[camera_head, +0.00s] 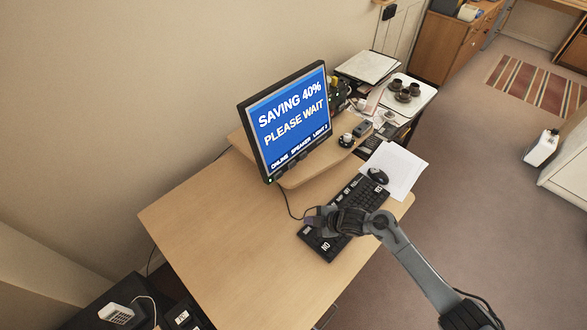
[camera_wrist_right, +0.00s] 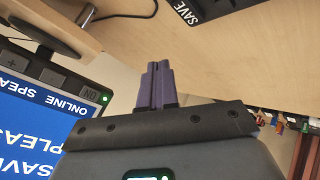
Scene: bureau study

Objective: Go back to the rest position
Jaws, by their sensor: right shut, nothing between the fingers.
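My right gripper (camera_head: 311,219) is over the near end of the black keyboard (camera_head: 363,194) on the desk, with its arm coming in from the lower right. In the right wrist view its purple fingers (camera_wrist_right: 156,84) are together and empty. That view is upside down, with part of the keyboard (camera_wrist_right: 193,10) at its top edge. How far the fingers are above the keyboard cannot be told. My left gripper is in neither view.
A monitor (camera_head: 289,120) reading "SAVING 40% PLEASE WAIT" stands behind the keyboard. A mouse (camera_head: 377,176) and white paper (camera_head: 397,168) lie by its far end. The left part of the desk (camera_head: 216,235) is clear. A white tray (camera_head: 424,94) with dark cups stands further back.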

